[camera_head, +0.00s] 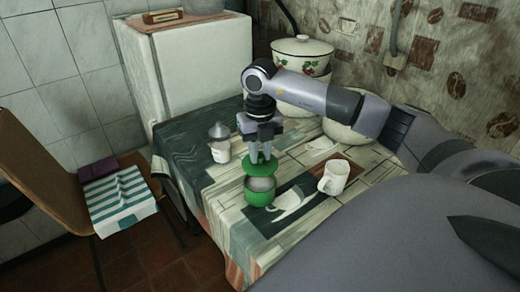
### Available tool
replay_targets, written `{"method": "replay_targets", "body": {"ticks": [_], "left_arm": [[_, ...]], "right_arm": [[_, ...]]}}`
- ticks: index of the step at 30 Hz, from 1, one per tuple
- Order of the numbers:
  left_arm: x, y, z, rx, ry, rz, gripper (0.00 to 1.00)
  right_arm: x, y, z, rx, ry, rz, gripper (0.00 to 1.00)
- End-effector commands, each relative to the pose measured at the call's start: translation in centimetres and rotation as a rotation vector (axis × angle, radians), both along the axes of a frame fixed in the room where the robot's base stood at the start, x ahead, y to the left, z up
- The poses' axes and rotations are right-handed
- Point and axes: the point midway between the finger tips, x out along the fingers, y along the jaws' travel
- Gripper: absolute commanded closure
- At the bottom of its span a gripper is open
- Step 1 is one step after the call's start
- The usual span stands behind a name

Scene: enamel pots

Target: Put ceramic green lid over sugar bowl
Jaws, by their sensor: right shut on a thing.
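The green lid (261,168) is held by my right gripper (262,155), which points straight down and is shut on it, seemingly at its top. The green sugar bowl (259,194) stands upright on the table just below the lid. Part of the bowl's pale inside shows, so the lid appears to be above the bowl with a gap at the front. The lid covers the view of the bowl's back rim. My left gripper is not in view.
A white mug (334,178) stands close to the right of the bowl. A small jar with a grey cone top (219,143) stands to the left. Enamel pots (302,55) are stacked behind my right arm. A patterned cloth covers the table (235,228); its front left is clear.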

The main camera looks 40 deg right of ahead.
Motion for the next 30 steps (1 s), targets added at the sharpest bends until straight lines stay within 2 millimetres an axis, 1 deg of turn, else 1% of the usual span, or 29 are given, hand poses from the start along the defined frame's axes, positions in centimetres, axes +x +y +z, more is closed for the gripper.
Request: {"method": "replay_targets", "body": {"ticks": [1, 9, 15, 20, 30], "left_arm": [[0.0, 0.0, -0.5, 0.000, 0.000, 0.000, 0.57], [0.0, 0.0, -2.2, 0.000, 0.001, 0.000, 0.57], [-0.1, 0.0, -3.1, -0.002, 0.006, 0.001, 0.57], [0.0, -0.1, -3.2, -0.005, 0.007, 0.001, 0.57], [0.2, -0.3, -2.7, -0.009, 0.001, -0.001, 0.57]], "right_arm": [[0.0, 0.0, -0.7, -0.001, 0.001, 0.000, 1.00], [0.0, 0.0, -3.2, 0.000, 0.000, 0.001, 1.00], [0.0, 0.0, -4.8, 0.000, 0.000, 0.001, 1.00], [0.0, 0.0, -5.4, 0.000, -0.001, 0.001, 1.00], [0.0, 0.0, -5.4, 0.000, 0.000, 0.001, 1.00]]}}
